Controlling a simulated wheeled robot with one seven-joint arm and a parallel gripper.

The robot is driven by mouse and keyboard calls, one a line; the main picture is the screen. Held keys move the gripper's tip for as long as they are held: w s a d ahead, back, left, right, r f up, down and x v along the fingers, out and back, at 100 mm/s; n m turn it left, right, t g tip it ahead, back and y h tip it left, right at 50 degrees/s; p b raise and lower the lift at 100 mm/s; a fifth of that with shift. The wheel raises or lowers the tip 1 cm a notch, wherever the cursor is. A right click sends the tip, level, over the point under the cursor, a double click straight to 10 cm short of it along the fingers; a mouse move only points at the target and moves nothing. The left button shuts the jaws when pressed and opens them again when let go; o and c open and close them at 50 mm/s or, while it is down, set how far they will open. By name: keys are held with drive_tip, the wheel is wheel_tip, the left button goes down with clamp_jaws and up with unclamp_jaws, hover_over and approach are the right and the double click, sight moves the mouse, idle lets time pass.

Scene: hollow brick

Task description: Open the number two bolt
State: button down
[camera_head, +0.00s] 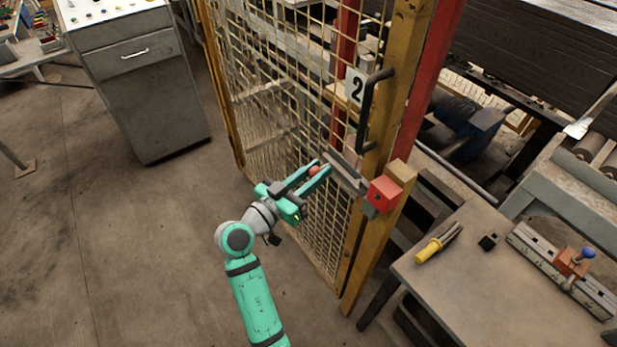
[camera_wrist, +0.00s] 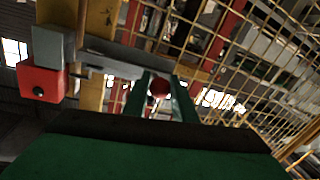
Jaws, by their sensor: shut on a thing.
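The bar (camera_wrist: 110,65) reaches left there to a grey bracket and a red block (camera_wrist: 43,90). In the head view the red block (camera_head: 384,194) sits on the yellow post. The fingers partly hide the knob.
A black handle (camera_head: 372,108) stands upright on the gate above the bolt. A workbench (camera_head: 470,290) with a yellow-handled tool (camera_head: 438,244) is at the lower right. A grey cabinet (camera_head: 140,80) stands at the upper left. The floor left of the gate is clear.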

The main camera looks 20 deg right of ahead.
drive_tip(key=c, duration=1.5)
unclamp_jaws()
drive_tip(key=shift+o, duration=0.2)
drive_tip(key=v, duration=1)
drive_tip(key=shift+a, duration=0.4)
drive_tip(key=shift+s, duration=0.1)
